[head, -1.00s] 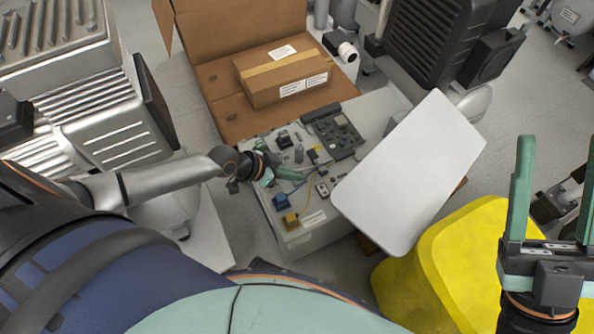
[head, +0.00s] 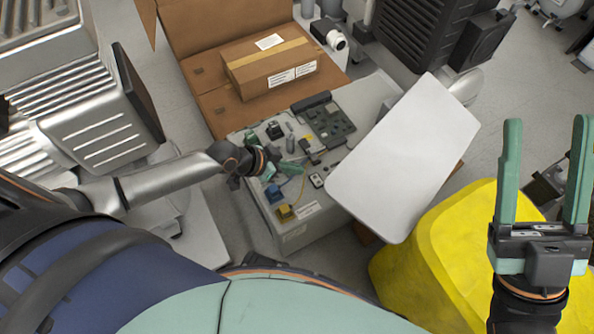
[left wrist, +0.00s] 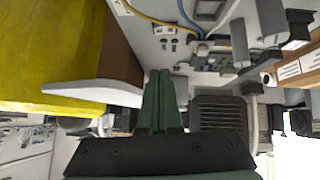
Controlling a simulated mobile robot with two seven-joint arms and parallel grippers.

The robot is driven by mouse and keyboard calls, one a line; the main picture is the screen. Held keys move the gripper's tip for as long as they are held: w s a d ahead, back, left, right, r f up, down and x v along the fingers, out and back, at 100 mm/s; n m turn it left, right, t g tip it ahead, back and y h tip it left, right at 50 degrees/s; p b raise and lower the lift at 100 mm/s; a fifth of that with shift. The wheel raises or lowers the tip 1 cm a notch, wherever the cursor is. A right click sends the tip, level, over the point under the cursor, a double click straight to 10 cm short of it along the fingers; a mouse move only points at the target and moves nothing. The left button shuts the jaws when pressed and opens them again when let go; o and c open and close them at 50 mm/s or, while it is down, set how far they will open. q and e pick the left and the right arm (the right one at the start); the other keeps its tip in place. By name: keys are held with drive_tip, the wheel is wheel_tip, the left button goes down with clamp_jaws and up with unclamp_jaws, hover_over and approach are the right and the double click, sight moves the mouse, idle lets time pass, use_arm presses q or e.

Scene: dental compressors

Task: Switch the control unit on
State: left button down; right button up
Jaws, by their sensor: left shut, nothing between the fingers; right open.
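The control unit (head: 258,215) is a pale grey box with an open top panel of small electrical parts, including a dark green circuit board (head: 330,124), a blue part (head: 273,193) and a yellow part (head: 285,212). A small light switch-like part with dark spots (head: 317,180) sits near its right side; a similar part shows in the left wrist view (left wrist: 168,30). My left gripper (head: 290,170) is over the panel, fingers shut and empty; its closed fingers also show in the left wrist view (left wrist: 160,88). Contact cannot be told. My right gripper (head: 545,135) is open and empty, away from the unit.
A cardboard box (head: 268,70) lies in a larger open carton (head: 205,100) behind.

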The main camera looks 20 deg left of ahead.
use_arm(q)
drive_tip(key=b, duration=0.4)
hover_over(321, 181)
drive_tip(key=s+a, duration=0.2)
wheel_tip(321, 181, down, 6)
drive_tip(key=shift+w+r, duration=0.1)
wheel_tip(321, 181, down, 2)
drive_tip(key=shift+d+f+b, duration=0.1)
drive_tip(key=shift+f+b, duration=0.15)
drive_tip(key=shift+b, duration=0.15)
drive_tip(key=shift+f+b, duration=0.3)
drive_tip(key=shift+f, duration=0.3)
use_arm(e)
wheel_tip(321, 181, down, 7)
drive_tip(key=shift+a+r+g, duration=0.15)
drive_tip(key=shift+a+g, duration=0.15)
drive_tip(key=shift+a, duration=0.15)
drive_tip(key=shift+w+r, duration=0.1)
drive_tip(key=shift+w, duration=0.05)
